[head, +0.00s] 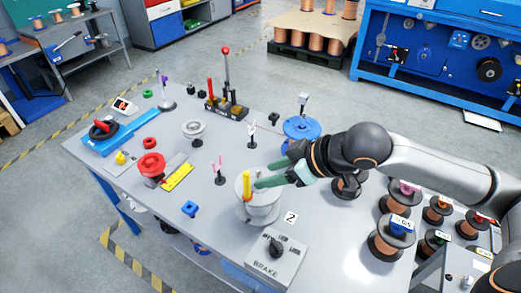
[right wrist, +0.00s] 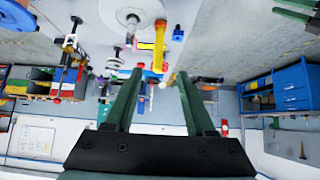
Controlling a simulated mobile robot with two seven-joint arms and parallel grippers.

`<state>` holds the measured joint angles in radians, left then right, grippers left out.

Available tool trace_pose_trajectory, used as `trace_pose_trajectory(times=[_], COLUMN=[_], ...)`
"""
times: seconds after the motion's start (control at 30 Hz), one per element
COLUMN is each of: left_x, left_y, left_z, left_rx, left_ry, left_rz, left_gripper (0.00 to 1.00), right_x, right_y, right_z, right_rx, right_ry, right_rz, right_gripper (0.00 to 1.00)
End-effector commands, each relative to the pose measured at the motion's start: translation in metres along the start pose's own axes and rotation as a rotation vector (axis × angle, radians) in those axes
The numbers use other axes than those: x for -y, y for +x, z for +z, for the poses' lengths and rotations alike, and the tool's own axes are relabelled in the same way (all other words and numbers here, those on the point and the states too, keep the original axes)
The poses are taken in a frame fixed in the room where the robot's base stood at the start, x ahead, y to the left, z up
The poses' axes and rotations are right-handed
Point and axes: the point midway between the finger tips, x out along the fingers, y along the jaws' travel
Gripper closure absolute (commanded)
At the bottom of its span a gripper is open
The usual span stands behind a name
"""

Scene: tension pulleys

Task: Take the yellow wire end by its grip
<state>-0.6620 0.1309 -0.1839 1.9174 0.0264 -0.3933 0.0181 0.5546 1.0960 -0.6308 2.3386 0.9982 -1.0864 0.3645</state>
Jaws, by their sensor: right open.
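The yellow wire end's grip (head: 247,184) stands upright at the left side of the top of a pale drum (head: 260,208) near the front of the table. My right gripper (head: 262,175) reaches in from the right over that drum. Its green fingers are open and point at the grip, with the tips just to the right of it. In the right wrist view the yellow grip (right wrist: 159,46) shows ahead of the gap between the open fingertips (right wrist: 160,73), with nothing held between them. I cannot tell the exact distance left. My left gripper does not show in the head view.
A grey brake box (head: 274,259) stands in front of the drum. A blue disc (head: 301,128) and a small pink-tipped stand (head: 220,176) are nearby. A red spool (head: 151,165) is at left, and copper spools (head: 386,245) are at right. The tabletop left of the drum has free room.

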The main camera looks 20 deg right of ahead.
Motion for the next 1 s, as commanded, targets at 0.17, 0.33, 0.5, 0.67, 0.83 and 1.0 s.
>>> trace_pose_trajectory(times=[0.17,0.33,0.5,0.67,0.83,1.0], left_x=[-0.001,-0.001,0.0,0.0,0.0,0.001], left_y=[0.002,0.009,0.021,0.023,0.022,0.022], left_z=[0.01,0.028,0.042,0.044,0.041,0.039], left_rx=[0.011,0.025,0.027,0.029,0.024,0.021], left_ry=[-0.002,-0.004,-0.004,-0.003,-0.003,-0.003], left_rz=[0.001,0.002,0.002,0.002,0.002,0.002], left_gripper=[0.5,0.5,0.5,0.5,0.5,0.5], right_x=[-0.001,0.0,-0.001,0.0,-0.001,-0.001], right_y=[0.005,0.022,0.044,0.059,0.075,0.086], right_z=[0.0,0.002,0.003,-0.001,-0.001,-0.001], right_rx=[-0.002,-0.003,-0.003,0.001,0.0,0.0], right_ry=[0.002,0.002,0.002,0.004,0.002,0.002], right_rz=[0.0,-0.001,-0.001,-0.002,0.0,0.001], right_gripper=[0.45,0.45,0.45,0.45,0.45,0.45])
